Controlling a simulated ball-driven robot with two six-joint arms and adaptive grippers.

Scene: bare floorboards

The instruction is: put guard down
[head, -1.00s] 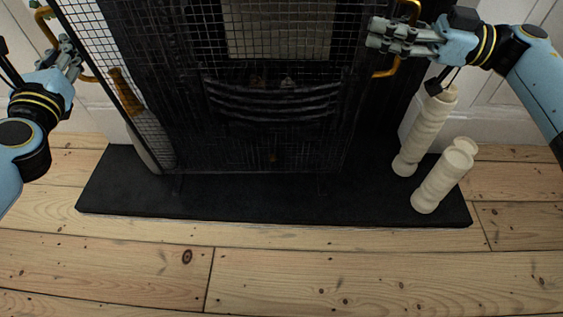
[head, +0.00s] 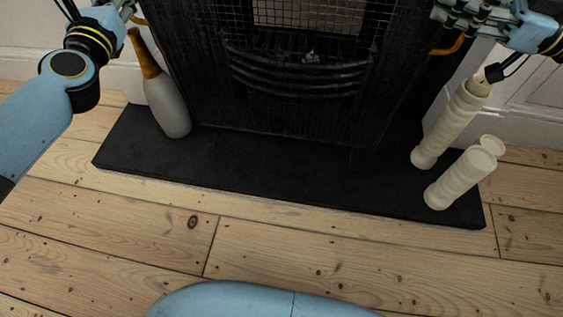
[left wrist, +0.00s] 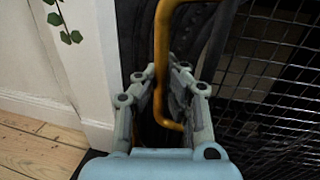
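The guard (head: 310,14) is a dark wire-mesh screen with brass handles in front of the fireplace. Its upper part is out of the head view and its lower edge is hard to make out against the dark surround. My left gripper (head: 128,8) is at the guard's left handle. In the left wrist view its fingers (left wrist: 163,100) close around the upright brass handle (left wrist: 161,45), with the mesh to the right. My right gripper (head: 455,14) is at the right brass handle (head: 450,47), its fingers together around it; the grip is partly cut off.
The black hearth slab (head: 270,175) has bare room along its front. A white-and-gold bottle (head: 165,100) stands on its left, pale ribbed candle-like columns (head: 450,125) and (head: 460,178) on its right. Floorboards in front are clear. A green sprig (left wrist: 65,22) hangs by the wall.

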